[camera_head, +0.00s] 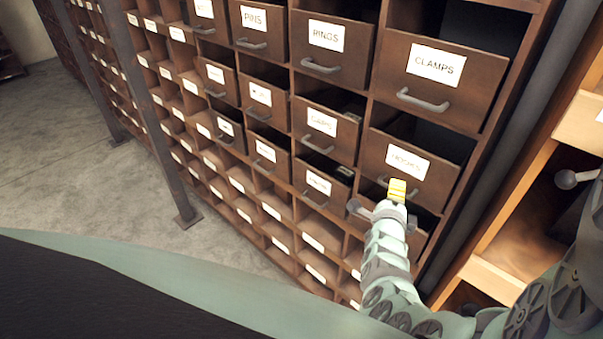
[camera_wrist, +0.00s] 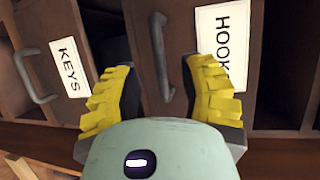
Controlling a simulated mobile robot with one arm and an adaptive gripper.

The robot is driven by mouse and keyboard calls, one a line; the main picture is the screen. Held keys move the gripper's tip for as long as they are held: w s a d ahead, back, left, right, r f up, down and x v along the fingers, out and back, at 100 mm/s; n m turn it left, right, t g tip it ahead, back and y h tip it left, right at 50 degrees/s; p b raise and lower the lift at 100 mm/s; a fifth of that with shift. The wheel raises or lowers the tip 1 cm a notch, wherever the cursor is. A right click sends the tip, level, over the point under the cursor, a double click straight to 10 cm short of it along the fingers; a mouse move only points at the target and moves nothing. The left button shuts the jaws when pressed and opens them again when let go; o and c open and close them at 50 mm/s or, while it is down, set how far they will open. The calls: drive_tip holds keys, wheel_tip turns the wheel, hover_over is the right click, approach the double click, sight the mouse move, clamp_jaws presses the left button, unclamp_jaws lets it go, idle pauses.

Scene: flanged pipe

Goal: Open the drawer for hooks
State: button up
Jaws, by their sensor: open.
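The brown drawer labelled HOOKS (camera_head: 415,178) is in the right column of the cabinet in the head view, below the drawer marked CLAMPS. A dark gap shows above its front. My gripper (camera_head: 397,191) is in front of its lower part and partly covers its grey handle. In the wrist view, my gripper (camera_wrist: 160,70) is open, with yellow pads left and right of the handle (camera_wrist: 162,58). The HOOKS label (camera_wrist: 222,45) is partly hidden behind the right finger. I cannot tell whether the pads touch the handle.
The CLAMPS drawer (camera_head: 437,80) is above, and the CAPS drawer (camera_head: 325,128) is up and left. The KEYS drawer handle (camera_wrist: 36,76) is at left in the wrist view. A wooden shelf (camera_head: 535,215) stands to the right. Open floor (camera_head: 70,150) lies at left.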

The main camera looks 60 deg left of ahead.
drive_tip(key=shift+b+x, duration=0.4)
drive_tip(key=shift+x, duration=1.15)
drive_tip(key=shift+o, duration=0.4)
clamp_jaws()
